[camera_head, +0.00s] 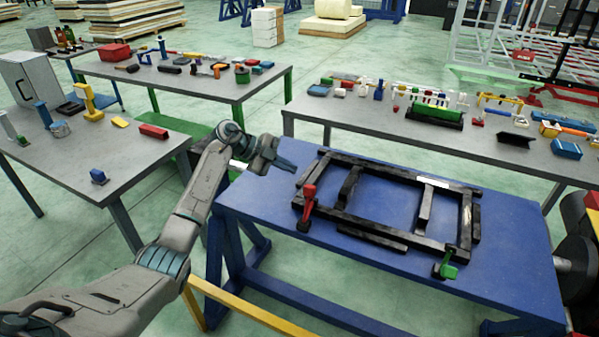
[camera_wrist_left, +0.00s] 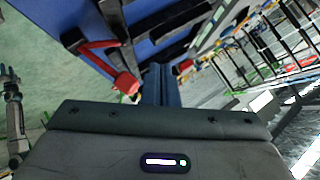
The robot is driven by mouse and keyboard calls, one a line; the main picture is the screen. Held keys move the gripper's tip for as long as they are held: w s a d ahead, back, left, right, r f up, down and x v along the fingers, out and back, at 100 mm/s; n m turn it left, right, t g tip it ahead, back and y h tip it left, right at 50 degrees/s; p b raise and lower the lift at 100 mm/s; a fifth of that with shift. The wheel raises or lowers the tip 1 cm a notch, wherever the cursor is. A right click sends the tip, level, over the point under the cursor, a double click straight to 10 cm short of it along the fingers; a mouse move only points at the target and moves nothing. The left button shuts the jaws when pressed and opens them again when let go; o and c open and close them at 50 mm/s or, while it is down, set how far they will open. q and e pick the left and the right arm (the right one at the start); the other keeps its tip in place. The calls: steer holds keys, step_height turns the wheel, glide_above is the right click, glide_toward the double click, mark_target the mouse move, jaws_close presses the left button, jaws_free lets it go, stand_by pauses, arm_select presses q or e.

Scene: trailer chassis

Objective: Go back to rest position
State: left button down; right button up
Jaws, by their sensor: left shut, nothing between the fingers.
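My left gripper (camera_head: 287,163) is shut and empty above the left back corner of the blue table. Its closed fingers also show in the left wrist view (camera_wrist_left: 161,85). The black trailer chassis frame (camera_head: 390,171) lies on the blue table (camera_head: 502,281), to the right of my gripper and apart from it. A red clamp (camera_head: 308,203) stands at the frame's left side and shows in the left wrist view (camera_wrist_left: 125,84). A green clamp (camera_head: 446,265) sits at the frame's front right corner. My right gripper is not seen in the head view.
A grey table (camera_head: 88,168) with tools stands at the left. Another grey table (camera_head: 212,92) with tools stands behind it. A third grey table (camera_head: 340,107) with many small parts runs behind the blue table. Green floor (camera_head: 85,258) is open at the front left.

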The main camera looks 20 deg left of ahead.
arm_select(q)
steer(key=shift+a+r, duration=0.2)
steer(key=shift+a, duration=0.15)
